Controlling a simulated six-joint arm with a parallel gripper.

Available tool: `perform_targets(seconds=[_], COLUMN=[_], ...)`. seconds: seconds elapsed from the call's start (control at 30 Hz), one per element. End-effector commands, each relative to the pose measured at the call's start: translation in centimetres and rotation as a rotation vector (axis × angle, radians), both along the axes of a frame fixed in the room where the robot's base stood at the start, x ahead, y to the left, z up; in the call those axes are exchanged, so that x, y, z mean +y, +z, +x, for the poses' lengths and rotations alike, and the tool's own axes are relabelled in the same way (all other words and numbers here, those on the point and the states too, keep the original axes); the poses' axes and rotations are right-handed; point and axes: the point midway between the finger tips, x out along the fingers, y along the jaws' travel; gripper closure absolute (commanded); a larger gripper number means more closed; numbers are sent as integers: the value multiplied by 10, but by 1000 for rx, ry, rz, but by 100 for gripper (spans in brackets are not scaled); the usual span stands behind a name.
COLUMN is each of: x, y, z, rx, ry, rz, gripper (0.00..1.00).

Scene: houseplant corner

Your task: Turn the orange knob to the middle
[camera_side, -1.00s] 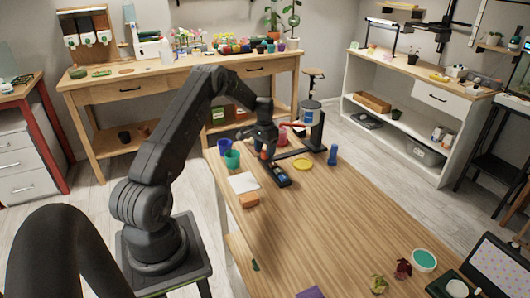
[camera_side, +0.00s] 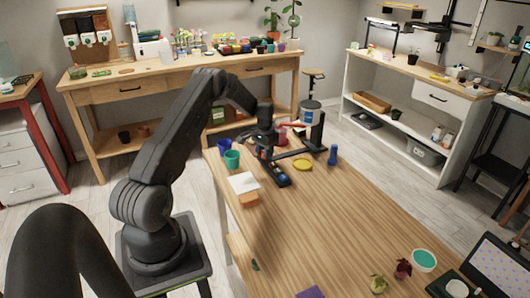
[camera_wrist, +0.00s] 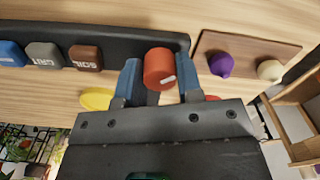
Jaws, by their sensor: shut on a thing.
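The orange knob (camera_wrist: 159,66) stands at one end of a long dark panel (camera_wrist: 110,45) in the wrist view. It bears a short white mark toward its lower right side in that view. My gripper (camera_wrist: 160,80) has its two blue fingers shut on the knob, one at each side. In the side view my gripper (camera_side: 264,155) points down over the far end of the panel (camera_side: 279,178), and it hides the knob there.
Blue, grey GRIT (camera_wrist: 45,55) and brown SOIL (camera_wrist: 85,57) buttons sit along the panel. A board with a purple knob (camera_wrist: 221,64) and a cream knob (camera_wrist: 270,69) lies beside it. Cups (camera_side: 232,159), a yellow disc (camera_side: 303,164) and an orange block (camera_side: 249,199) are near. The table's middle is clear.

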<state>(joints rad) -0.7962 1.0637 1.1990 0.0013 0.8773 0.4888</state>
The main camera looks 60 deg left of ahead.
Motion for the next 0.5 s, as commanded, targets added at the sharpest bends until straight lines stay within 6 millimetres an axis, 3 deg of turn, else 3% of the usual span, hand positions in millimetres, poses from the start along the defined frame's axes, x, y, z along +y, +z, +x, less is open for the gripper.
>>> perform_targets(seconds=[0.5], x=[0], y=[0], z=[0], rx=[0], ry=[149], rz=[-2], gripper=[90])
